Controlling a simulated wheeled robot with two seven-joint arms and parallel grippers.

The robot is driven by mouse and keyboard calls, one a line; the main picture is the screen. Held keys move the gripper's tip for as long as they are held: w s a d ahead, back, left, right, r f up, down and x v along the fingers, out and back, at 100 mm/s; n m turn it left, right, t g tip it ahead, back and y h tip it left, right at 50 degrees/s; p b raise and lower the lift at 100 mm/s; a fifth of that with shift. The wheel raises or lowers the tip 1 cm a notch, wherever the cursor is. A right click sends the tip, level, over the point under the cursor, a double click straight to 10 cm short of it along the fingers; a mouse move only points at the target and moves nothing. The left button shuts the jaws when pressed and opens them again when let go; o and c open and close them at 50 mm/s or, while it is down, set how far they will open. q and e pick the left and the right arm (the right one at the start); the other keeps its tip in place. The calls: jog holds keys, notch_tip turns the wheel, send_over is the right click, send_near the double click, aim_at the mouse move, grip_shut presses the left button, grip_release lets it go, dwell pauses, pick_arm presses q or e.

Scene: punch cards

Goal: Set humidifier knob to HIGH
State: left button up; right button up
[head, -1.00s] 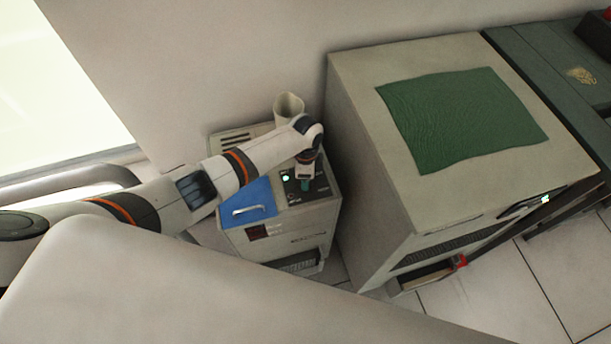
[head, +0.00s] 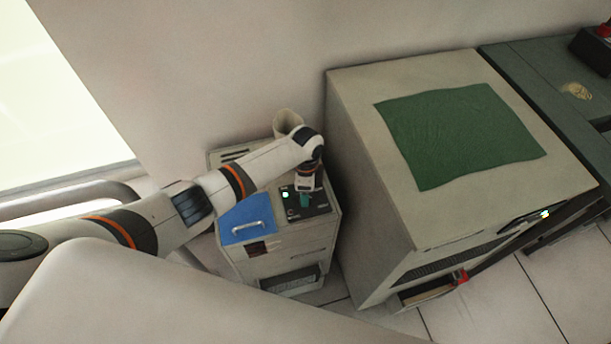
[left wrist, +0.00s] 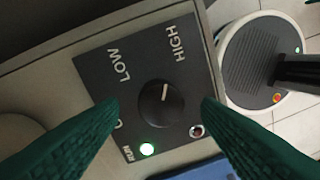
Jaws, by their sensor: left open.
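The humidifier (head: 290,242) is a beige cabinet with a black control panel (head: 318,207) on top. In the left wrist view its round black knob (left wrist: 160,104) has a white pointer line directed up, between the LOW label (left wrist: 118,66) and the HIGH label (left wrist: 175,44). Another label is partly hidden by a finger. My left gripper (head: 304,200) is over the panel. In the left wrist view its green fingers (left wrist: 161,106) are apart, one each side of the knob; I cannot tell whether they touch it. My right gripper is not in view.
A blue panel with a handle (head: 247,219) lies beside the control panel. A pale cup-like pipe (head: 287,123) stands behind. A large beige machine with a green cloth (head: 460,132) stands close on the right. A green RUN light (left wrist: 147,149) is lit.

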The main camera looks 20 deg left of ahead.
pick_arm(q)
notch_tip(320, 180, up, 10)
jog(key=shift+w, duration=0.3)
jog(key=shift+a, duration=0.1)
dwell(0.3)
jog(key=s+d+f+n+t+h, duration=0.1)
jog(key=s+d+n, duration=0.1)
jog(key=s, duration=0.5)
jog(key=s+d+f+n+t+h, duration=0.1)
jog(key=s+d+n, duration=0.2)
jog(key=s, duration=0.4)
jog(key=s+a+r+n+t+y, duration=0.1)
jog(key=s+a+r+n, duration=0.3)
jog(key=s, duration=0.3)
jog(key=s+a+r+n+t+y, duration=0.1)
jog(key=s+a+r+n, duration=0.1)
jog(key=s+a+n, duration=0.3)
notch_tip(320, 180, down, 27)
jog(key=s+a+m+g, duration=0.1)
jog(key=s, duration=0.2)
jog(key=s+a+f+g, duration=0.1)
jog(key=s+a+f, duration=0.2)
jog(key=s+f, duration=1.2)
jog(key=shift+s+f, duration=0.3)
